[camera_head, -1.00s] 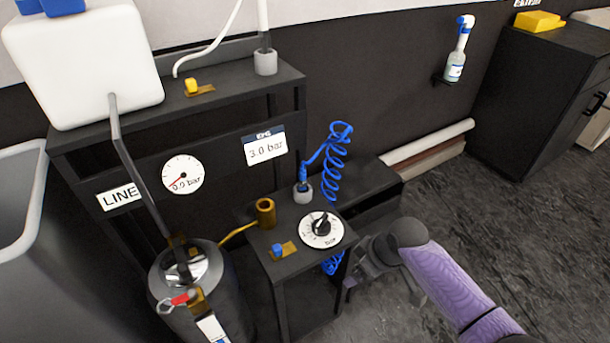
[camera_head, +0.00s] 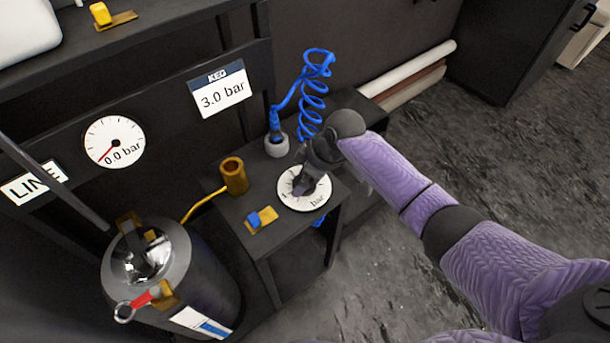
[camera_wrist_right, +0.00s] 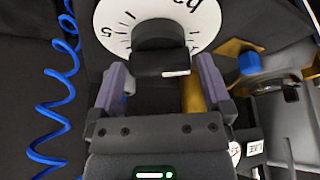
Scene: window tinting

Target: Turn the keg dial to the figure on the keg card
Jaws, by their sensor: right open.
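The keg card (camera_head: 221,92) reads "KEG 3.0 bar" on the rail. The keg dial (camera_head: 315,199), a white disc marked "bar", lies on the low black stand, partly covered by my right gripper (camera_head: 306,180). In the right wrist view the dial face (camera_wrist_right: 207,18) shows a 1 and a 5, with the black knob (camera_wrist_right: 160,40) in the middle. My right gripper (camera_wrist_right: 162,76) is open, one finger toward each side of the knob, with gaps visible. I cannot tell how far down the fingers reach. My left gripper is out of view.
A round gauge (camera_head: 114,141) reads 0.0 bar. A blue coiled hose (camera_head: 312,95) rises close behind my right gripper. A brass cup (camera_head: 233,176) and a blue switch (camera_head: 254,220) sit left of the dial. A metal keg (camera_head: 185,270) stands at lower left.

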